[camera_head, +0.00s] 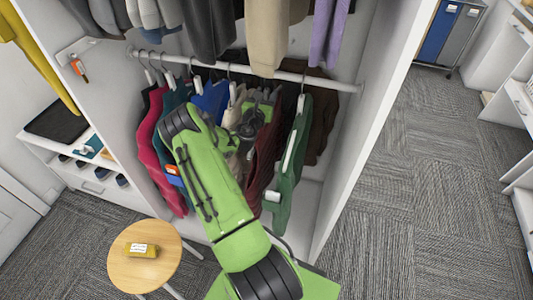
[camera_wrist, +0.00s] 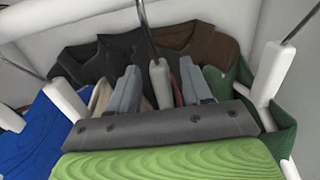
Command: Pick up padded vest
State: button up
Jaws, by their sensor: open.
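I cannot tell for sure which hanging garment is the padded vest. My gripper (camera_head: 252,118) reaches into the middle of the lower clothes rail. The garment on this hanger is mostly hidden by my gripper; cream cloth and dark red cloth show beside the fingers.
A blue garment (camera_wrist: 38,130) and its hanger crowd the left; the green garment's hanger (camera_wrist: 271,85) is close on the right. The white rail (camera_head: 340,84) and closet side wall (camera_head: 362,120) bound the space. A round stool (camera_head: 120,262) bears a yellow item (camera_head: 142,250).

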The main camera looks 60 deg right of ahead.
jog(key=d, duration=0.3)
jog(key=shift+w+d+f, duration=0.15)
jog(key=shift+w+d, duration=0.05)
grip_shut()
dwell(1.2)
